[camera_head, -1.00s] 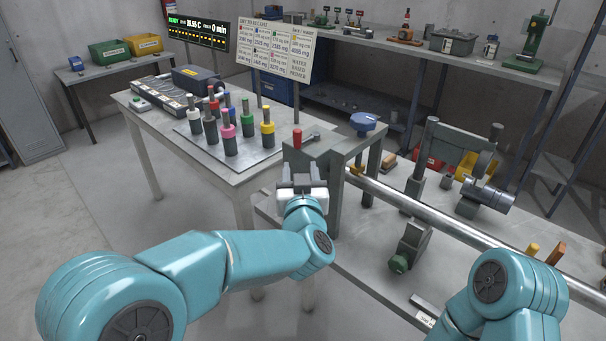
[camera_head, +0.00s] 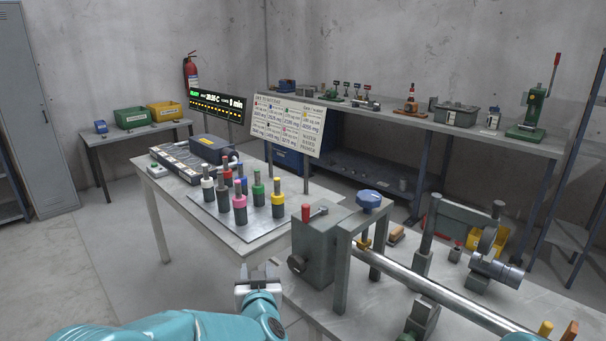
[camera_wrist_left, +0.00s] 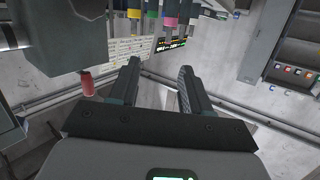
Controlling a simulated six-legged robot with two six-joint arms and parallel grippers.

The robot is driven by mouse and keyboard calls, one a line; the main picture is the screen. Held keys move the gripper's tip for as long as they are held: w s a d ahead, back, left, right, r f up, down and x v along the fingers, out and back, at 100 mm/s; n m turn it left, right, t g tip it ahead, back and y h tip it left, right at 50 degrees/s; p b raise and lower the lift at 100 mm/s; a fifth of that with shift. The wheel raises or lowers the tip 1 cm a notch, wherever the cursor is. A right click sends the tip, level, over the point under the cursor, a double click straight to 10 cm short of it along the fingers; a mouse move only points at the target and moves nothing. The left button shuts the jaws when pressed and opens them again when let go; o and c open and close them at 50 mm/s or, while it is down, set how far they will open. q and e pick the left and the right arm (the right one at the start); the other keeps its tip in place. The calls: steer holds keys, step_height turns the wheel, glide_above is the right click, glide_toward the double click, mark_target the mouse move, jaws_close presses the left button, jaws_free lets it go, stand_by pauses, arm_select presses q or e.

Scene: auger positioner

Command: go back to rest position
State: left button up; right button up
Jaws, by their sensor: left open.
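My left gripper (camera_head: 258,274) is low in the middle of the head view, in front of the grey machine block (camera_head: 318,245) and apart from it. In the left wrist view its two fingers (camera_wrist_left: 157,82) are spread with nothing between them. My right gripper is not in the head view; only a bit of teal arm shows at the bottom right edge.
A table (camera_head: 235,235) with several coloured-collar tools stands to the left. Open floor (camera_head: 110,240) lies at the left.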

arm_select(q)
steer(key=s+a+f+m+g+p, duration=0.1)
steer(key=s+a+f+g, duration=0.1)
steer(key=s+a+f, duration=0.3)
steer(key=a+f+g+p, duration=0.1)
steer(key=a+f+g, duration=0.1)
steer(key=f, duration=0.6)
steer(key=s+a+f+g+h+p, duration=0.1)
steer(key=s+f+g+h, duration=0.25)
steer(key=s+f, duration=0.65)
steer(key=s+d+f+n+g+h, duration=0.1)
steer(key=s+d+f+g, duration=0.1)
steer(key=s, duration=0.9)
steer(key=s+d+f+g+h, duration=0.2)
steer(key=s+d+g, duration=0.2)
steer(key=s, duration=0.8)
steer(key=shift+s+n+g+p, duration=0.3)
steer(key=shift+n+g, duration=0.1)
steer(key=shift+g, duration=0.65)
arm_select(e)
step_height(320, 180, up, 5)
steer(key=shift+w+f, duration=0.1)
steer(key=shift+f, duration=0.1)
arm_select(q)
steer(key=shift+d+f, duration=0.1)
steer(key=shift+d, duration=0.05)
steer(key=shift+c, duration=0.5)
